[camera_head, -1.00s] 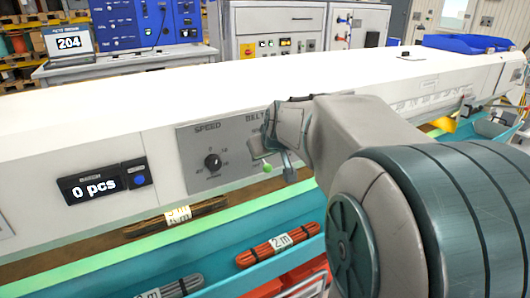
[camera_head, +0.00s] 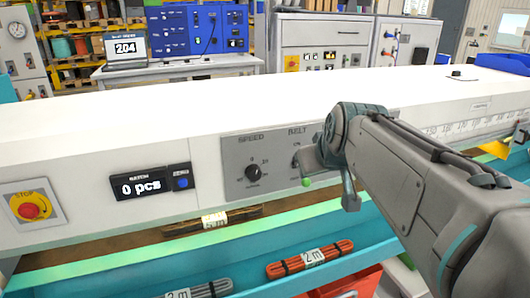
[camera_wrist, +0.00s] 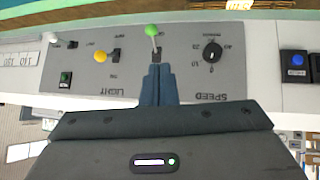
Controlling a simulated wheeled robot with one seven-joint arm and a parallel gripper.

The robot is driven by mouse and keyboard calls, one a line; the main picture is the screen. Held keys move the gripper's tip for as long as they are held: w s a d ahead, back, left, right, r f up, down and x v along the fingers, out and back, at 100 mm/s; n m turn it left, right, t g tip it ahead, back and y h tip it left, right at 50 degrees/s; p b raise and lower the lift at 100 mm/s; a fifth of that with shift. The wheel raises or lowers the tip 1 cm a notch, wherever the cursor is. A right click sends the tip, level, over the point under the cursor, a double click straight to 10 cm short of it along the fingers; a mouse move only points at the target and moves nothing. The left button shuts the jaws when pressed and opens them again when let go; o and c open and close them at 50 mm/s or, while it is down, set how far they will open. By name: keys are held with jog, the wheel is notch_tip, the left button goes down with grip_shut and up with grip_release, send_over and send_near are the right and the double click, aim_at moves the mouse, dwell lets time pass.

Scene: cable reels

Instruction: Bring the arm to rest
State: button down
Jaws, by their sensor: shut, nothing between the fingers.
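My gripper (camera_wrist: 158,72) shows in the wrist view with its two narrow dark fingers together and empty. They point at the grey control panel (camera_wrist: 120,68), which appears upside down there. The green-tipped belt lever (camera_wrist: 152,32) shows just beyond the fingertips; I cannot tell whether they touch it. In the head view my arm reaches in from the right, bent, with its hand in front of the panel (camera_head: 238,180). The green lever tip (camera_head: 306,182) shows beside the hand. The fingertips are hard to make out there.
The white machine housing (camera_head: 150,100) runs across the view. A red stop button (camera_head: 29,208) is at left, near a "0 pcs" display (camera_head: 141,187). Below, a teal tray (camera_head: 250,258) holds cable bundles, including a red one (camera_head: 310,258). A speed knob (camera_wrist: 212,54) is near the lever.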

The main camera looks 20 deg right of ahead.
jog(key=s+a+f+g+y+p, duration=0.1)
jog(key=s+a+f+g+p, duration=0.5)
jog(key=s+a+f, duration=0.3)
jog(key=s+f, duration=0.2)
jog(key=s, duration=0.1)
jog(key=shift+s+y, duration=0.3)
jog(key=shift+s, duration=0.05)
dwell(1.5)
